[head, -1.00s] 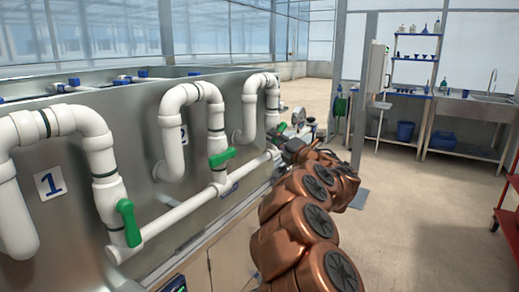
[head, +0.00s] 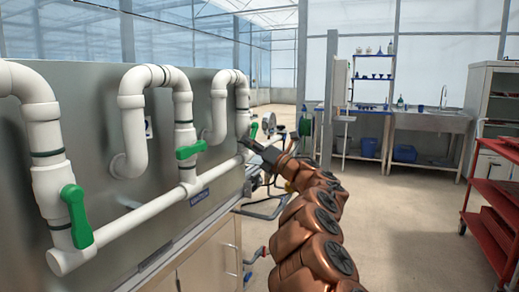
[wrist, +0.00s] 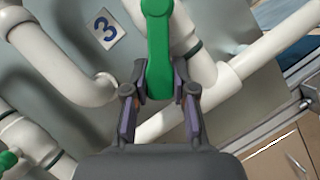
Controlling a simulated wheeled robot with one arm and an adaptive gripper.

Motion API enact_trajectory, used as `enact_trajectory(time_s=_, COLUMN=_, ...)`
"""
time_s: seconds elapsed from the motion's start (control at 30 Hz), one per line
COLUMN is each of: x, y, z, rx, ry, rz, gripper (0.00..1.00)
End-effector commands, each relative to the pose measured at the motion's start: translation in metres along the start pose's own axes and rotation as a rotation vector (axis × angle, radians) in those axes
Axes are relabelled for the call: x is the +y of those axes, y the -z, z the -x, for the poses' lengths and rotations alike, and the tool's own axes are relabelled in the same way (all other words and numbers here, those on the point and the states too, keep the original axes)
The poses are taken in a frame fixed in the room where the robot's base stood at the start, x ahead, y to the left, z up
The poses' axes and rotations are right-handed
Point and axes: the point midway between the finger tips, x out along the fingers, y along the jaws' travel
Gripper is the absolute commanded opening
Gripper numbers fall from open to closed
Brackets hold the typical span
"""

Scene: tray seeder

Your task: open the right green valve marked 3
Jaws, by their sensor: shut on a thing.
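The green valve handle marked 3 (wrist: 158,45) is in the wrist view, running from the top edge down between my fingers. The label "3" (wrist: 105,28) is on the grey panel to its left. In the head view only a small part of this handle (head: 254,130) shows, at the far white pipe loop. My gripper (wrist: 160,98) is shut on the handle's lower end, one finger on each side. In the head view my gripper (head: 262,150) is small and partly hidden at the far valve.
The middle green valve (head: 191,149) has its handle roughly level. The near green valve (head: 76,216) has its handle hanging down. A white pipe (head: 150,220) runs along the panel. A red cart (head: 492,200) stands at right. The floor between is clear.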

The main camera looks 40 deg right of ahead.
Motion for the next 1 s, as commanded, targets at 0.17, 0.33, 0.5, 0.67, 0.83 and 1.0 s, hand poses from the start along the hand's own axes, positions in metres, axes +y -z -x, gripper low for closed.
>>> enact_trajectory(time_s=0.17, x=-0.0016, y=0.0029, z=-0.0004, rx=0.004, ry=0.000, rz=0.003, gripper=0.00)
enact_trajectory(time_s=0.33, x=-0.0017, y=0.0028, z=-0.0002, rx=0.005, ry=0.000, rz=0.003, gripper=0.00)
enact_trajectory(time_s=0.5, x=-0.0017, y=0.0027, z=-0.0002, rx=0.005, ry=0.000, rz=0.003, gripper=0.34)
enact_trajectory(time_s=0.67, x=-0.0007, y=0.0024, z=-0.0007, rx=0.004, ry=-0.002, rz=0.003, gripper=0.50)
enact_trajectory(time_s=0.83, x=-0.0001, y=0.0022, z=-0.0010, rx=0.004, ry=-0.003, rz=0.003, gripper=0.52)
enact_trajectory(time_s=1.0, x=0.0000, y=0.0019, z=-0.0003, rx=0.003, ry=-0.003, rz=0.004, gripper=0.52)
